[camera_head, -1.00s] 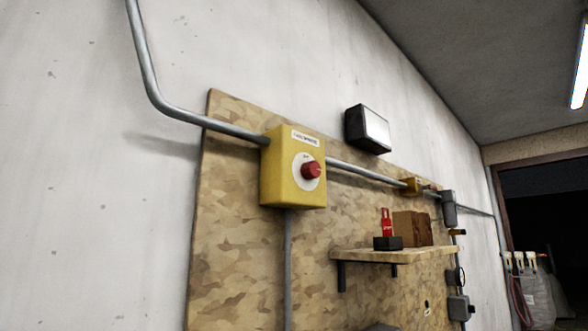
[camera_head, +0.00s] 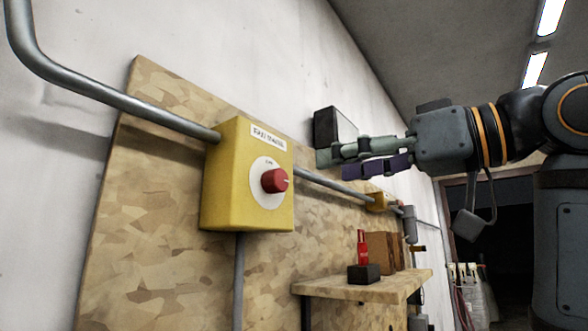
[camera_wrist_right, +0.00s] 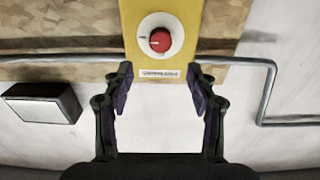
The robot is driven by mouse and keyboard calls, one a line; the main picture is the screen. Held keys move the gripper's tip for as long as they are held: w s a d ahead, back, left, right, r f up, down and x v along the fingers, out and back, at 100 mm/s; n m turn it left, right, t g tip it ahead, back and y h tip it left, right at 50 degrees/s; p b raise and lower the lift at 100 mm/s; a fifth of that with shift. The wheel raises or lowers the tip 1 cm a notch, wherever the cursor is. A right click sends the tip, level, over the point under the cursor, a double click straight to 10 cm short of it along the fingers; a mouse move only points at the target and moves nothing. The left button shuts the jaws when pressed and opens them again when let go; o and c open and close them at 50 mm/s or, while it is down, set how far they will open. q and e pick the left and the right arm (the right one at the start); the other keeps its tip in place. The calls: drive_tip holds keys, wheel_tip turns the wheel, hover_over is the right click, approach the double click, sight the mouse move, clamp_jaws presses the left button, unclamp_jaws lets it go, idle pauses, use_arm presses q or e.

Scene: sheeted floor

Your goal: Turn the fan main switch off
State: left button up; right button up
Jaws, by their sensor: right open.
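The fan main switch is a yellow box (camera_head: 226,195) with a white label on a wooden wall board. Its red knob (camera_head: 274,180) sits on a white round dial (camera_head: 260,170). My right gripper (camera_head: 322,168) is to the right of the box in the head view, apart from the knob. In the right wrist view the box (camera_wrist_right: 185,20) appears upside down, and the red knob (camera_wrist_right: 160,40) is beyond and between the open fingers (camera_wrist_right: 160,88). The gripper is open and empty. My left gripper is not in view.
A grey conduit (camera_head: 120,98) enters the box from the left and continues right. A dark lamp-like box (camera_head: 330,127) is on the wall behind my right gripper. A wooden shelf (camera_head: 350,288) holding a red item (camera_head: 362,248) is below right. A dark doorway is at the far right.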

sight(282, 180)
drive_tip(key=p+x, duration=0.1)
drive_tip(key=x, duration=0.4)
drive_tip(key=shift+w+r, duration=0.1)
drive_tip(key=shift+w, duration=0.05)
drive_tip(key=p+x, duration=0.1)
drive_tip(key=x, duration=0.2)
drive_tip(key=shift+a, duration=0.15)
drive_tip(key=shift+w+a+f+p, duration=0.15)
drive_tip(key=shift+w+a, duration=0.1)
drive_tip(key=shift+a, duration=0.25)
drive_tip(key=shift+w+a+f+p, duration=0.1)
drive_tip(key=shift+w+a+p, duration=0.1)
drive_tip(key=shift+a, duration=0.3)
drive_tip(key=shift+d, duration=0.15)
drive_tip(key=shift+s+d, duration=0.2)
drive_tip(key=shift+d, duration=0.25)
drive_tip(key=shift+c, duration=0.3)
drive_tip(key=shift+w, duration=0.15)
drive_tip(key=shift+c, duration=1.1)
drive_tip(key=shift+a, duration=0.3)
drive_tip(key=shift+c, duration=1.2)
drive_tip(key=c, duration=0.6)
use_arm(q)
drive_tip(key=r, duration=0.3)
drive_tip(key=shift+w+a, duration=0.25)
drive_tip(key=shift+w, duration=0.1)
use_arm(e)
drive_tip(key=shift+c, duration=0.2)
